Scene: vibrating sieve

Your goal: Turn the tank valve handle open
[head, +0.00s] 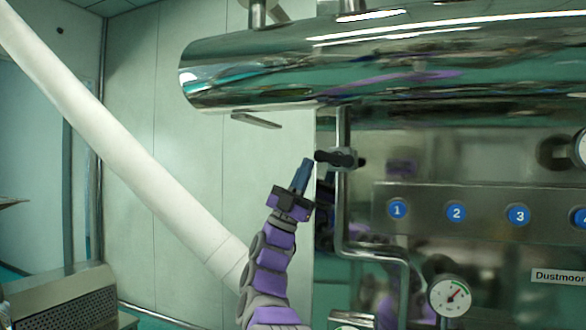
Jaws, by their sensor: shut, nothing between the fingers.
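A dark valve handle (338,157) sits on a vertical steel pipe (342,210) below a large polished horizontal tank (400,65). The handle lies roughly horizontal across the pipe. My gripper (306,163) is at the end of my purple and grey arm, which reaches up from the bottom middle. The gripper points up, with its fingers shut and empty. Its tips are close to the left end of the handle. I cannot tell whether they touch it.
A thick white pipe (125,150) slants across the left. A steel panel with numbered blue labels (456,213) and a pressure gauge (450,296) are on the right. A flat lever (256,121) juts out under the tank. Pale wall panels stand behind.

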